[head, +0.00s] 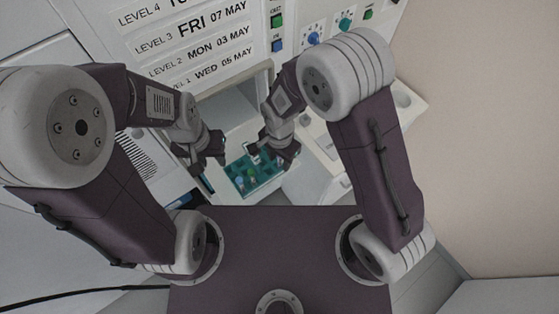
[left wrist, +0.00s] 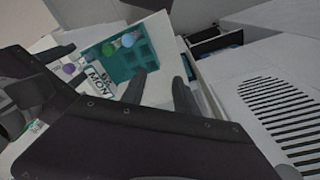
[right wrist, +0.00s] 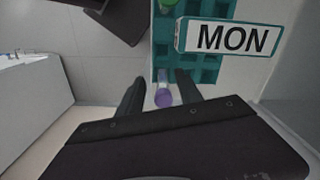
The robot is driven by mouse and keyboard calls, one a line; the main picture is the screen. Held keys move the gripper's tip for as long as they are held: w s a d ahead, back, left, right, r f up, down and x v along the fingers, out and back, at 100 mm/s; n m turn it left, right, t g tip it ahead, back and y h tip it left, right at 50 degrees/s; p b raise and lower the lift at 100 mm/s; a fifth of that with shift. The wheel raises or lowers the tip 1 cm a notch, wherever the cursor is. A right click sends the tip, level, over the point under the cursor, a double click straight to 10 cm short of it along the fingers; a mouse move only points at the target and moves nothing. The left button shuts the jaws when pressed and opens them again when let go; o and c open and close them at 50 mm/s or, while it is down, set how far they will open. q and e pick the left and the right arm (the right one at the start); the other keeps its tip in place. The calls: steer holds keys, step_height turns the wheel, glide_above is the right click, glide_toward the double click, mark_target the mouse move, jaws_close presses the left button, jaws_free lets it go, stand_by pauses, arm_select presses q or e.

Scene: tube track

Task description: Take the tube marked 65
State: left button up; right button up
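A teal rack (head: 243,188) stands in a pale bay at the centre of the head view. My left gripper (left wrist: 160,90) is open and empty, left of the rack. No number 65 is readable.
A MON sign (right wrist: 232,38) is attached by the rack. A white panel with level and date labels (head: 190,45) and buttons stands behind. A vented white box (left wrist: 280,105) is right of my left gripper. Both grippers are close together in the narrow bay.

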steer(key=shift+w, duration=0.15)
steer(key=c, duration=0.5)
steer(key=shift+w+f, duration=0.1)
steer(key=shift+w, duration=0.1)
jaws_close()
arm_select(q)
steer(key=shift+w+f, duration=0.1)
steer(key=shift+w, duration=0.25)
steer(key=shift+s, duration=0.1)
arm_select(e)
steer(key=shift+s, duration=0.15)
